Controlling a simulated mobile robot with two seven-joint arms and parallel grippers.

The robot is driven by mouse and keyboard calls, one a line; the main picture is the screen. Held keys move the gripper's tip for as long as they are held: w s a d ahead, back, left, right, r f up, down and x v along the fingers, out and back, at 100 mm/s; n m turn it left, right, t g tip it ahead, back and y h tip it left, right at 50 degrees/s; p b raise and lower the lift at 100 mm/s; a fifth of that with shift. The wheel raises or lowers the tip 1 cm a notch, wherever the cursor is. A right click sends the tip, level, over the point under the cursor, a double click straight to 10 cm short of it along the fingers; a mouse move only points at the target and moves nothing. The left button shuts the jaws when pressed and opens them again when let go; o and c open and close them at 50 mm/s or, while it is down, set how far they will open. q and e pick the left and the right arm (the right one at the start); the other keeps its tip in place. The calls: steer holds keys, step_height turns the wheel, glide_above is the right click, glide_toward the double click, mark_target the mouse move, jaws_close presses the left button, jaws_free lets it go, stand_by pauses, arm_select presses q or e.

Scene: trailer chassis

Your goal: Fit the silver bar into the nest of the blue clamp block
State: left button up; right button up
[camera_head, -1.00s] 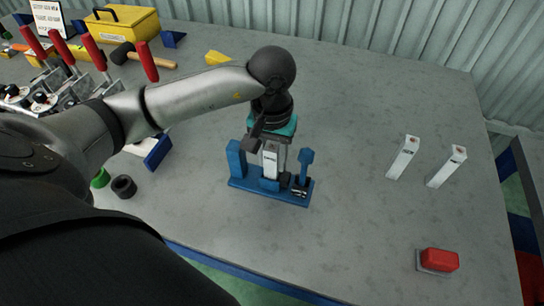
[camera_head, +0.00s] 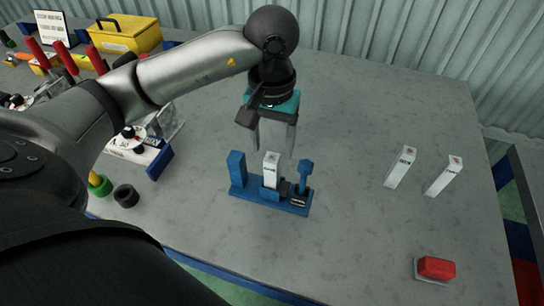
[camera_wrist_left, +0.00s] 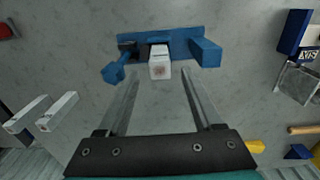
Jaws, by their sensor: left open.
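The blue clamp block (camera_head: 238,190) stands on the grey table in the head view, and its base shows in the left wrist view (camera_wrist_left: 180,38). A silver bar (camera_head: 271,170) stands upright in the middle of the block, between its blue posts. The bar also shows end-on in the left wrist view (camera_wrist_left: 160,68). How deep the bar sits is hidden. My right gripper is not in view.
A red button (camera_head: 436,268) is at the front right. Toggle clamps with red handles (camera_head: 66,57) and a yellow toolbox (camera_head: 125,33) are at the left.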

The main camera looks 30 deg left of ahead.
arm_select(q)
steer(key=shift+r, duration=2.2)
